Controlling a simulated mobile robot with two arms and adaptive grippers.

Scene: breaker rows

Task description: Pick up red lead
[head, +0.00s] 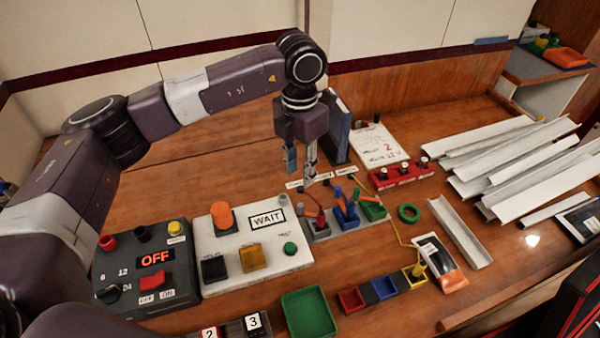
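The red lead (320,219) stands in a small grey holder, left of the blue lead (346,212). A thin red wire curves up from it. My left gripper (301,172) points down just above and behind the red lead. Its two fingers look apart, with nothing seen between them, and it does not appear to touch the lead. My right gripper does not show.
A power box reading OFF (155,258) and a white WAIT panel (265,220) stand left. A green tray (310,312) is in front. A dark upright panel (337,125) stands close behind the gripper. White channels (510,150) lie right.

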